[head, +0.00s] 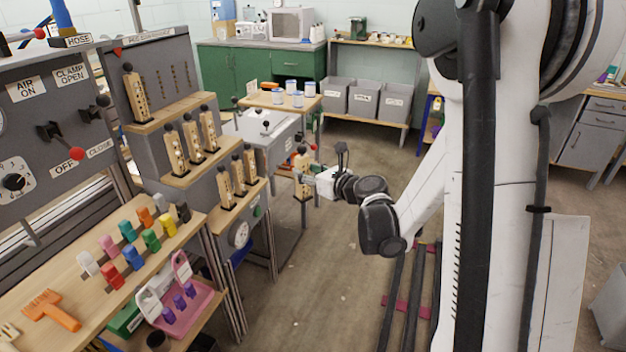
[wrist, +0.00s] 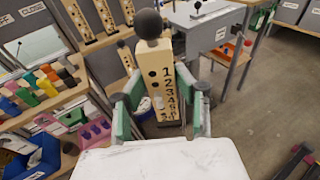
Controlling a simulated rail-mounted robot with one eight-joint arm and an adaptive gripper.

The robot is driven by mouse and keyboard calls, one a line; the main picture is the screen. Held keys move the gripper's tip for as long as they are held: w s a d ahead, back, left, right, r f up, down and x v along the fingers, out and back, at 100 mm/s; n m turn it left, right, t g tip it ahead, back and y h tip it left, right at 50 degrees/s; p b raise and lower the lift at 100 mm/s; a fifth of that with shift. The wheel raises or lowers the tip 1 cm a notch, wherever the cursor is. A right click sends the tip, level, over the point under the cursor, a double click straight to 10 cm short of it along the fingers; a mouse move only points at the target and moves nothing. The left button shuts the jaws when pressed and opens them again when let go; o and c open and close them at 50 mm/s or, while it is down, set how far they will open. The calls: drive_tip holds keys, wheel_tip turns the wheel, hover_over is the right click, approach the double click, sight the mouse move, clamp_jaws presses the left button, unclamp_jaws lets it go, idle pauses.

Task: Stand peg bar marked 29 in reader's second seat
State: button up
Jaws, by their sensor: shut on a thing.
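My gripper (wrist: 163,120) is shut on a pale wooden peg bar (wrist: 158,75) with a black ball knob on top. The bar is held upright, knob up, with dark dots and a column of printed numbers on its face; I cannot read a 29. In the head view the held bar (head: 302,165) is in the air right of the stepped grey rack (head: 195,185), apart from it. Similar bars stand on the rack: one on the top step (head: 135,92), several on the lower steps (head: 190,140). Which part is the reader, and its second seat, I cannot tell.
A bench (head: 60,270) at left holds coloured blocks and an orange fork. A pink caddy (head: 185,300) sits below it. A grey cabinet (head: 268,145) with a small cup shelf (head: 285,103) stands behind the held bar. The floor in the middle is clear.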

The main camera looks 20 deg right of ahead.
drive_tip(key=w+a+r+n+g+y+p, duration=0.1)
drive_tip(key=w+a+r+p, duration=0.5)
drive_tip(key=w, duration=0.4)
drive_tip(key=w+a+r+n+y+p, duration=0.1)
drive_tip(key=w+a+r+p, duration=0.3)
drive_tip(key=w+r, duration=0.55)
drive_tip(key=w+a+r+n+g+y+p, duration=0.1)
drive_tip(key=w+a+r+y+p, duration=0.1)
drive_tip(key=w+a+r+p, duration=0.65)
drive_tip(key=w+a+n, duration=0.1)
drive_tip(key=a, duration=0.4)
drive_tip(key=w+a+g+y, duration=0.1)
drive_tip(key=w+a, duration=0.1)
drive_tip(key=a, duration=0.4)
drive_tip(key=w+a+n+g+y, duration=0.1)
drive_tip(key=a, duration=0.5)
drive_tip(key=shift+w+r+n+p, duration=0.1)
drive_tip(key=shift+w+n+p, duration=0.2)
drive_tip(key=shift+w+p, duration=0.1)
drive_tip(key=shift+a+f+b, duration=0.1)
drive_tip(key=shift+f+b, duration=0.3)
drive_tip(key=shift+f, duration=1)
drive_tip(key=shift+f+b, duration=0.5)
drive_tip(key=shift+f, duration=0.1)
drive_tip(key=o, duration=1.2)
drive_tip(key=shift+s, duration=0.1)
